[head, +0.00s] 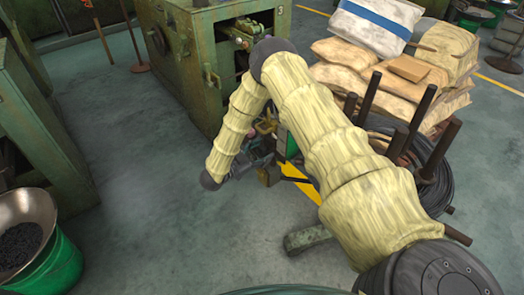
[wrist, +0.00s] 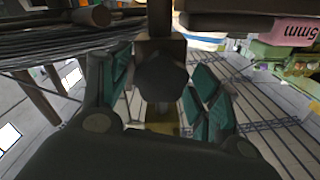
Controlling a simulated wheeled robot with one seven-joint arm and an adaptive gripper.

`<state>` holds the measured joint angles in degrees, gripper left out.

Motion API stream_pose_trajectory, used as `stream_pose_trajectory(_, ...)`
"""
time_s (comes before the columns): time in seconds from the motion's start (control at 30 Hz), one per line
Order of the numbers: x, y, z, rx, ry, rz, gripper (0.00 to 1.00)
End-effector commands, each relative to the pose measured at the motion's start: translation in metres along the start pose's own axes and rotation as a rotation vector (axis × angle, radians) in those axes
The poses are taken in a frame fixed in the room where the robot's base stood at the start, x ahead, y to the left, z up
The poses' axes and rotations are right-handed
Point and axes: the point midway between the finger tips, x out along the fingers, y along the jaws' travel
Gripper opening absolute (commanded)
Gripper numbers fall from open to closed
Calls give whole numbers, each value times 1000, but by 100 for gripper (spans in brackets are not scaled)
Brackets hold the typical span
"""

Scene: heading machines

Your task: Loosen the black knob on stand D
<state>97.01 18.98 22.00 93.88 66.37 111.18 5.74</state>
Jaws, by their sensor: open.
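A black lobed knob (wrist: 162,78) is in the middle of the wrist view, on a dark upright post (wrist: 160,18). My gripper (wrist: 160,85) is open, with a teal-padded finger on each side of the knob. Gaps show between the pads and the knob, so no grip is visible. In the head view my gripper (head: 262,163) is low, beyond the bent arm, and small. The knob cannot be made out there, and no letter D is readable in either view.
Brown upright posts (head: 408,128) and a black wire coil (head: 443,188) stand to the right, before stacked sacks (head: 345,62). A green machine (head: 190,65) is behind. A green bucket (head: 50,262) with a bowl is at lower left. Floor at left centre is clear.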

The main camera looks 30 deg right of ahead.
Motion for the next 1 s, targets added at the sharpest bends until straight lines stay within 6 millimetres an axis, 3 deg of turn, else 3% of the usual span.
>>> stream_pose_trajectory(0.27, 1, 0, 0, 0, 0, 0, 62)
stream_pose_trajectory(0.53, 1, 0, 0, 0, 0, 0, 16)
stream_pose_trajectory(1.0, 1, -1, -1, -95, 1, 0, 16)
